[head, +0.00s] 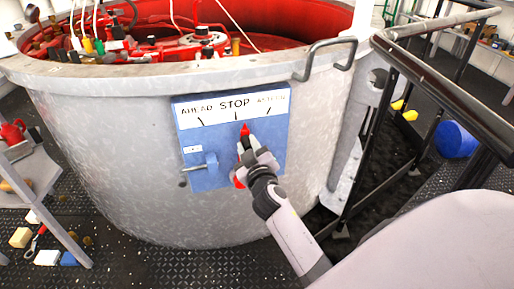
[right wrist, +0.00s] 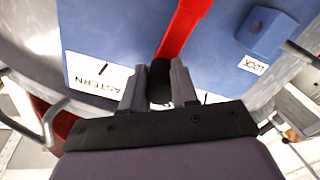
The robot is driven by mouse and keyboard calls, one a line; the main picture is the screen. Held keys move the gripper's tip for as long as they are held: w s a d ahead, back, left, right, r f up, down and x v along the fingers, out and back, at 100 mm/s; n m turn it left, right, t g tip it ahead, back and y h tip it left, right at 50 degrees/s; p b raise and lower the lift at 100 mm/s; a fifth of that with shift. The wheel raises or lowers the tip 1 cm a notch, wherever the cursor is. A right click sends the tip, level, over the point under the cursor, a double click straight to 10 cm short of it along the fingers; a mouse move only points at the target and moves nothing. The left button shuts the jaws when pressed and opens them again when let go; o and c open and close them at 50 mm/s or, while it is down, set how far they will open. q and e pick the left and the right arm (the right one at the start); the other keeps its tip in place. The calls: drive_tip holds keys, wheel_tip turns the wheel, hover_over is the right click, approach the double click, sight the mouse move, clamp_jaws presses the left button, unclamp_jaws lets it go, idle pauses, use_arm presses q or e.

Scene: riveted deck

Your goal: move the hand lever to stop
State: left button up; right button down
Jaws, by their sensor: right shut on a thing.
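The hand lever is red with a black grip; its red tip (head: 245,129) shows above my right gripper in the head view. It stands nearly upright, tilted slightly right, its tip just right of the STOP mark, toward ASTERN. My right gripper (head: 246,147) is shut on the lever. In the right wrist view my right gripper (right wrist: 159,84) has a finger on each side of the black grip, and the red arm (right wrist: 183,28) runs up from it. The blue panel (head: 218,138) carries a white strip (head: 184,113) reading AHEAD, STOP and ASTERN. My left gripper is out of view.
A blue lock block (head: 206,172) with a pin sticks out at the panel's lower left. A curved handle (head: 327,50) is above right on the grey drum (head: 110,150). Dark railings (head: 430,72) stand at right. A shelf (head: 30,172) with small items is at left.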

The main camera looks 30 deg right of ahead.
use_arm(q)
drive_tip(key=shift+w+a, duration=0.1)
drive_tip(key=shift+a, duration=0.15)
use_arm(e)
drive_tip(key=shift+w+a+r+n, duration=0.1)
drive_tip(key=shift+w+a+n, duration=0.15)
drive_tip(key=shift+a, duration=0.25)
drive_tip(key=shift+w+a+r+n, duration=0.1)
drive_tip(key=shift+a+n, duration=0.15)
drive_tip(key=shift+a, duration=0.2)
drive_tip(key=c, duration=0.9)
unclamp_jaws()
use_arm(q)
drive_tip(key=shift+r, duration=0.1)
use_arm(e)
drive_tip(key=shift+o, duration=0.2)
drive_tip(key=shift+d+f, duration=0.1)
drive_tip(key=shift+s, duration=0.2)
